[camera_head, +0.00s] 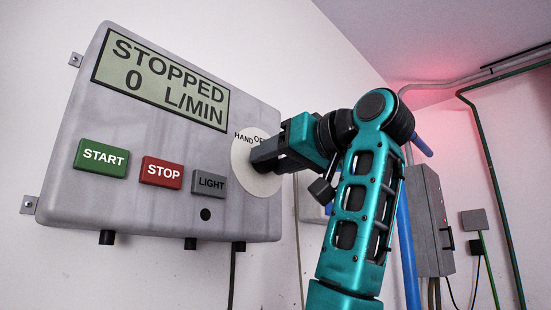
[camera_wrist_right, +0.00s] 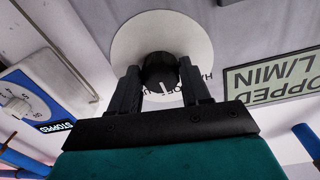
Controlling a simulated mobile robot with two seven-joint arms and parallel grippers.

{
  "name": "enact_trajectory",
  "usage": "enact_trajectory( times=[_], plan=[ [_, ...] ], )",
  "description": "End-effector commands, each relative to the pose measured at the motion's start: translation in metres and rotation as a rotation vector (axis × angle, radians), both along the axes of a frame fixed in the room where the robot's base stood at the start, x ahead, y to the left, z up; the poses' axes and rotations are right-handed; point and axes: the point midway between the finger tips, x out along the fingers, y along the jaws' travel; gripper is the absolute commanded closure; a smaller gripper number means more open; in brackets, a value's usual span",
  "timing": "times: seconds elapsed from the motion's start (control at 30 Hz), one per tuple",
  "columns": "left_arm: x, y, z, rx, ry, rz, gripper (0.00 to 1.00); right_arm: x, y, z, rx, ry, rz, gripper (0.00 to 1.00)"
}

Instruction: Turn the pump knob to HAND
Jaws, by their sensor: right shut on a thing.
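The pump knob (camera_wrist_right: 160,71) is black and sits in the middle of a round white dial plate (camera_head: 244,150), which also shows in the right wrist view (camera_wrist_right: 188,34). My right gripper (camera_head: 260,157) reaches the dial from the right and hides the knob in the head view. In the right wrist view its two fingers (camera_wrist_right: 160,88) are shut on the knob, one on each side. The words HAND and OFF are printed along the plate's upper edge, OFF partly covered. A pale mark on the knob points toward the lettering between the fingers. My left gripper is out of view.
The grey control box (camera_head: 140,210) carries START (camera_head: 101,157), STOP (camera_head: 162,172) and LIGHT (camera_head: 209,184) buttons. Its display (camera_head: 160,79) reads STOPPED 0 L/MIN. A grey cabinet (camera_head: 428,220) and pipes are at right. Another dial panel (camera_wrist_right: 25,100) shows in the right wrist view.

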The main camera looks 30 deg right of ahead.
Motion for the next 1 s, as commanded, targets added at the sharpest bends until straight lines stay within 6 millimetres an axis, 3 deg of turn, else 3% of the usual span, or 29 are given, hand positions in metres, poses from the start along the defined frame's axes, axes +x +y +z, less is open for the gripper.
enact_trajectory(
  times=[0.47, 1.0],
  plan=[
    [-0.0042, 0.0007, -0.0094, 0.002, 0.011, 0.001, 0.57, 0.0004, -0.0034, -0.0003, -0.316, -0.113, -0.006, 0.83],
    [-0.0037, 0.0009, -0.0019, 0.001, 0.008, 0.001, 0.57, 0.0007, -0.0041, 0.0015, -0.706, -0.251, -0.003, 0.83]
  ],
)
